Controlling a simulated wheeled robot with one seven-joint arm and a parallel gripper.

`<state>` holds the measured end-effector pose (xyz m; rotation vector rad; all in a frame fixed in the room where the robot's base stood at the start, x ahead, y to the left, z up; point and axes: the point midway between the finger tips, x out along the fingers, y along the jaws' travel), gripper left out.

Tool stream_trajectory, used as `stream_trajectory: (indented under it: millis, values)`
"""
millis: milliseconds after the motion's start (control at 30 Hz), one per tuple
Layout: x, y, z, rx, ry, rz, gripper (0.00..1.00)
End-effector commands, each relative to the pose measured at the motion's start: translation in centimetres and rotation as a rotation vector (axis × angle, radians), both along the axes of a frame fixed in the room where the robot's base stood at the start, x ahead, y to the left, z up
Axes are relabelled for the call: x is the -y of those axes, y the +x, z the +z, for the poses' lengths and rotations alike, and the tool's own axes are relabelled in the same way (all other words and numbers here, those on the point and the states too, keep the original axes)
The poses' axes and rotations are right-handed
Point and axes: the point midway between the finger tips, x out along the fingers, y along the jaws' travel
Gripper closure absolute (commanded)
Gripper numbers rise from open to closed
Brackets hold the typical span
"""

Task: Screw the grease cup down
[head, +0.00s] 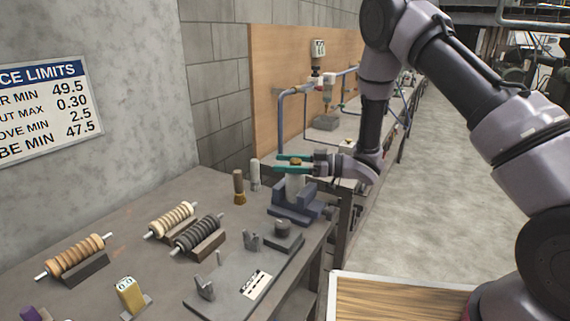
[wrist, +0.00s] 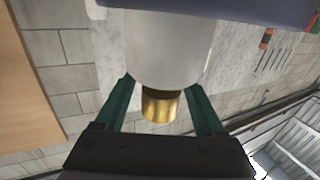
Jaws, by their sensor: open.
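The grease cup, a small brass cylinder (wrist: 160,106), sits on the end of a pale grey cylindrical body (wrist: 170,55). In the head view the cup (head: 296,161) is a small brass spot on top of the upright pale body (head: 295,187), which stands in a blue-grey holder (head: 290,212). My gripper (head: 280,163) reaches in from the right, level with the cup. Its two green fingers lie on either side of the cup, open, with a gap to the brass on both sides in the wrist view (wrist: 162,86). The cup's thread is hidden.
A brown-and-brass cylinder (head: 239,186) and a pale cylinder (head: 255,175) stand left of the holder. Ribbed rollers (head: 172,220) on stands and a yellow gauge (head: 130,295) occupy the bench's left. A flat plate with brackets (head: 240,283) lies in front.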

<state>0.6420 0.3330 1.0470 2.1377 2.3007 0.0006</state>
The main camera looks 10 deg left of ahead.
Motion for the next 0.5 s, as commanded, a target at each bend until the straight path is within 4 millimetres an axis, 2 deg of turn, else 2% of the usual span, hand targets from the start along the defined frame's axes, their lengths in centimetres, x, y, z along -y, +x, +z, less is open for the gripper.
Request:
stream_trajectory:
  millis: [33,167,200,233,500]
  values:
    - [0.00,0.00,0.01,0.000,0.000,0.000,0.29]
    - [0.01,0.00,0.01,0.000,0.000,0.000,0.79]
    - [0.01,0.00,0.01,0.000,0.000,0.000,0.94]
    - [0.01,-0.01,0.01,0.000,0.000,0.000,1.00]
    - [0.03,0.05,0.07,0.000,0.002,-0.019,1.00]
